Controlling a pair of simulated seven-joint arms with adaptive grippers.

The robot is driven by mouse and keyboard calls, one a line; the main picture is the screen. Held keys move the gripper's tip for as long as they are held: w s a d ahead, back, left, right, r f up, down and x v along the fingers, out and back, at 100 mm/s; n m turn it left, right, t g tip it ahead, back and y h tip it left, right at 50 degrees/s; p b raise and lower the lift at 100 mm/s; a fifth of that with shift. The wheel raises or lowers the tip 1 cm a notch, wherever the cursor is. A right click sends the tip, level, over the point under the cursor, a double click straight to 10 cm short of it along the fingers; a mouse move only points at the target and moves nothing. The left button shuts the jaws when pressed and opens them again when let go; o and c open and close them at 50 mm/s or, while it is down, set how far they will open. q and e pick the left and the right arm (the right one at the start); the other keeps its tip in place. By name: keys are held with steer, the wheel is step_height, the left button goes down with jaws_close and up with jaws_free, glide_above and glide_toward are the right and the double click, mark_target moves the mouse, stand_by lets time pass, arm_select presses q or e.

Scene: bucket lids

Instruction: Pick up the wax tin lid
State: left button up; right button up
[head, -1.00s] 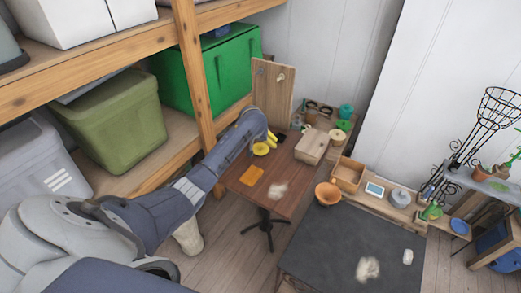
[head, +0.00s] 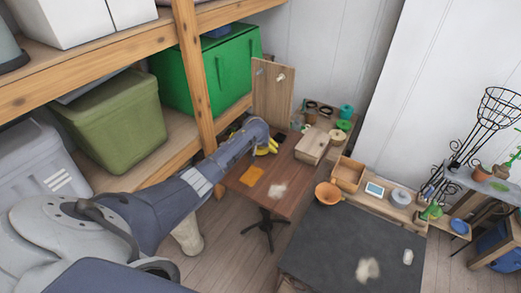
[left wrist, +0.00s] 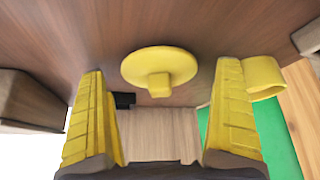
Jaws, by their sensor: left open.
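The wax tin lid looks like a yellow disc (left wrist: 135,66) with a small square knob, on the brown wooden table top in the left wrist view. My left gripper (left wrist: 162,76) is open, with one yellow finger on each side of the lid in that view. The lid appears beyond the fingertips, and no contact shows. In the head view my left gripper (head: 267,147) is over the back left of the table (head: 285,202), and I cannot clearly separate the lid from the yellow fingers. My right gripper is not in view.
A yellow rounded piece (left wrist: 267,78) shows beside the right-hand finger in the left wrist view. An orange cloth-like patch (head: 251,175) and a pale smudge (head: 278,190) lie on the table. A wooden box (head: 312,147) stands at its right and an upright board (head: 272,95) behind.

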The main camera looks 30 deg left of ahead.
arm_select(q)
steer(key=shift+f, duration=0.15)
steer(key=c, duration=0.9)
steer(key=shift+c, duration=0.2)
